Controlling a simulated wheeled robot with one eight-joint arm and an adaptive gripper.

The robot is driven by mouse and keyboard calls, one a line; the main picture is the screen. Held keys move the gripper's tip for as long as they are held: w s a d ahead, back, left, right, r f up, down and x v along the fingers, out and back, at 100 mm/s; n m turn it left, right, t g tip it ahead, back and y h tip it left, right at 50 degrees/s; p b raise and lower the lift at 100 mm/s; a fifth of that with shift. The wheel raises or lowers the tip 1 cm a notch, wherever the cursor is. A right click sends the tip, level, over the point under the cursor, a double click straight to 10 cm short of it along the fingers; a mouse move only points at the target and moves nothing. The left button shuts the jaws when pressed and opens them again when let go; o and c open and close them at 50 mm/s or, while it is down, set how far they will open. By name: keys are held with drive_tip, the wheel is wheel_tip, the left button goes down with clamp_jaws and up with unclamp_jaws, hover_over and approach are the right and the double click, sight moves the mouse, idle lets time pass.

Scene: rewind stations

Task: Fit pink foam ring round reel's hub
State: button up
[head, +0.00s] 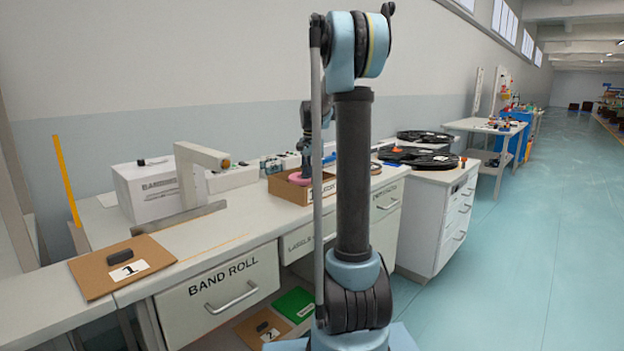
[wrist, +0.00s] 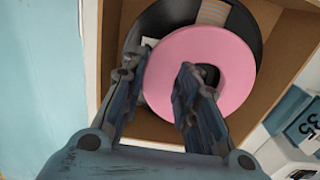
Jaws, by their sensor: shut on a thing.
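The pink foam ring (wrist: 225,60) is in my gripper (wrist: 162,66) in the wrist view. One finger is in the ring's hole and the other is outside its left edge, so the jaws are shut on the ring's wall. The black reel (wrist: 172,14), with a tan band on it, lies in a cardboard box behind the ring. The ring covers much of the reel, and the reel's hub is hidden. In the head view the pink ring (head: 299,178) shows at the cardboard box (head: 288,191), below my gripper (head: 304,168). I cannot tell whether ring and reel touch.
The box's cardboard wall (wrist: 284,62) stands close right of the ring. On the bench are a white carton (head: 147,190), a grey-white arm-shaped fixture (head: 200,157) and a brown board (head: 110,275) marked 1. Black reels (head: 425,157) lie on the cabinet to the right.

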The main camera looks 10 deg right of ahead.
drive_tip(key=shift+s+f, duration=0.3)
drive_tip(key=shift+c, duration=0.2)
drive_tip(key=o, duration=0.7)
drive_tip(key=shift+o, duration=0.4)
drive_tip(key=shift+w+f, duration=0.45)
drive_tip(key=shift+s+r, duration=0.15)
drive_tip(key=shift+r, duration=0.15)
drive_tip(key=shift+r, duration=0.1)
wheel_tip(320, 180, up, 13)
